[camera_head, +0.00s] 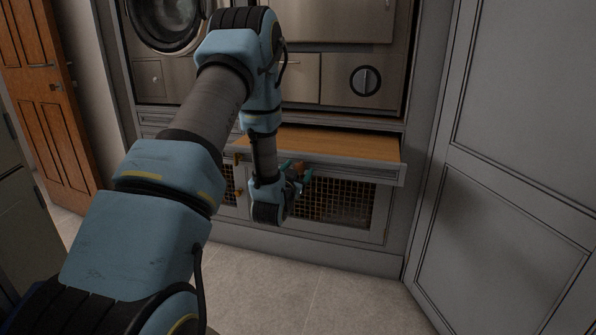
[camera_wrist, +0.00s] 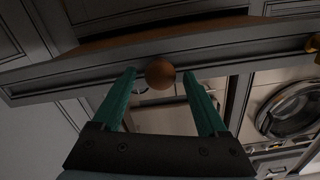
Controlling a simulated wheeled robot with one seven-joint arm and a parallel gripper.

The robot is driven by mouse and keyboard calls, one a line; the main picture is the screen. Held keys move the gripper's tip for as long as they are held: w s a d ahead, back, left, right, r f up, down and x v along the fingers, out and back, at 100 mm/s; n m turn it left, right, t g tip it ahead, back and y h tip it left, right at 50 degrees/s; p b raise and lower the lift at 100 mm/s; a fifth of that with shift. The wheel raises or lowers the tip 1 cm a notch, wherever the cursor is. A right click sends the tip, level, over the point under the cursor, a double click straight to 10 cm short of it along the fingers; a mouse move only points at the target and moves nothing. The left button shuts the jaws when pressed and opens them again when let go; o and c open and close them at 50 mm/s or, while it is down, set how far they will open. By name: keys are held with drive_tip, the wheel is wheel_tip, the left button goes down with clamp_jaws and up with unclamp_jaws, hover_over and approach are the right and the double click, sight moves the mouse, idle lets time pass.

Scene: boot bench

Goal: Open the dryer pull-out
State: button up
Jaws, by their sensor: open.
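The dryer pull-out is a shelf with a wooden top (camera_head: 335,145) and a grey front (camera_head: 370,174). It stands partly out of the cabinet under the appliances, with its wooden top showing. A round wooden knob (camera_wrist: 160,74) sits on the pull-out's front. In the head view the knob (camera_head: 298,168) is partly hidden by my gripper (camera_head: 297,172). In the wrist view, my gripper (camera_wrist: 159,77) is open, with one teal finger on each side of the knob and gaps showing between.
Mesh-panelled doors (camera_head: 335,205) lie below the pull-out, with a brass knob (camera_wrist: 314,42) at the edge of the wrist view. A round-windowed machine (camera_head: 165,20) is above left. A grey door (camera_head: 510,180) stands at right. The floor (camera_head: 310,285) in front is clear.

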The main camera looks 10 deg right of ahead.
drive_tip(key=b+v, duration=0.1)
drive_tip(key=v, duration=0.9)
drive_tip(key=shift+s+a, duration=0.15)
drive_tip(key=shift+s, duration=0.25)
drive_tip(key=s+a+f+n+g+y, duration=0.15)
drive_tip(key=a+n+g+y, duration=0.4)
drive_tip(key=a, duration=0.55)
drive_tip(key=s+a+r+n+g+y, duration=0.15)
drive_tip(key=s+a+g, duration=0.25)
drive_tip(key=s, duration=0.4)
drive_tip(key=s+a+r+n+g+y, duration=0.1)
drive_tip(key=s+a+r+g+y, duration=0.25)
drive_tip(key=s, duration=0.55)
wheel_tip(320, 180, up, 18)
drive_tip(key=g+h+p, duration=0.1)
drive_tip(key=h+p, duration=0.1)
drive_tip(key=p, duration=1.7)
drive_tip(key=shift+w, duration=0.25)
